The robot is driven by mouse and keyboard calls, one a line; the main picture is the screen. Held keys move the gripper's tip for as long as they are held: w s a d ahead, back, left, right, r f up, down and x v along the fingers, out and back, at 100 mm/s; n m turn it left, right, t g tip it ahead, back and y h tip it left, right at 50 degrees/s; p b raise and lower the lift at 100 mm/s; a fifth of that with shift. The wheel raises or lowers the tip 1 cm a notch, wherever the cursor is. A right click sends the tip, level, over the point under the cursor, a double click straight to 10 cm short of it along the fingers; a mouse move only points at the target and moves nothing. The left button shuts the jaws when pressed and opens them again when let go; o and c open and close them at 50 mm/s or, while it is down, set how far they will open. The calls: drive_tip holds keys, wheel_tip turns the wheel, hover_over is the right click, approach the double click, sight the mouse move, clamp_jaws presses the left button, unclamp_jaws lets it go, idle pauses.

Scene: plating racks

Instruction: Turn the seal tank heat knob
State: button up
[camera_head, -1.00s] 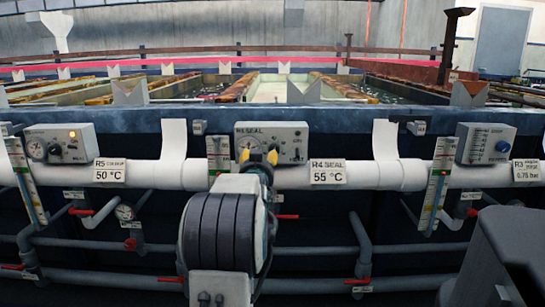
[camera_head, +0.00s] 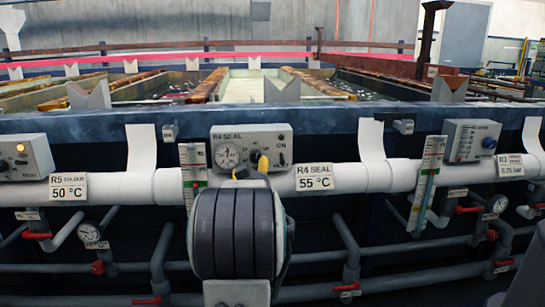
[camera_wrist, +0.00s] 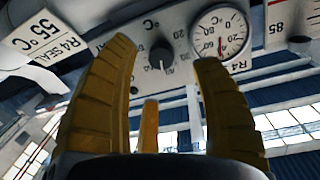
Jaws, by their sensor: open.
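The R4 SEAL control box (camera_head: 250,135) is a grey panel on the tank front, above the white pipe. It carries a round dial gauge (camera_head: 228,157) on its left. The heat knob is mostly hidden behind my gripper (camera_head: 250,164) in the head view. My gripper (camera_wrist: 165,85) is open and empty; the knob appears apart from the fingers.
A label reading R4 SEAL 55 °C (camera_head: 314,177) sits right of my arm on the white pipe (camera_head: 345,177). A thermometer strip (camera_head: 193,170) stands left of it. Other control boxes (camera_head: 22,158) flank the panel. Red-handled valves and pipes run below.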

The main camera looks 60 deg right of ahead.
sight(256, 159)
drive_tip(key=shift+w+d+r+n+b, duration=0.2)
drive_tip(key=shift+w+d+n, duration=0.35)
drive_tip(key=shift+d, duration=0.55)
drive_tip(key=shift+w+d+r+n+b, duration=0.15)
drive_tip(key=shift+w+d+n+b, duration=0.15)
drive_tip(key=shift+w+d+n, duration=0.6)
drive_tip(key=shift+w+d+r+n+b, duration=0.15)
drive_tip(key=shift+d+n+b, duration=0.15)
drive_tip(key=shift+d, duration=1.05)
drive_tip(key=shift+c, duration=0.2)
clamp_jaws()
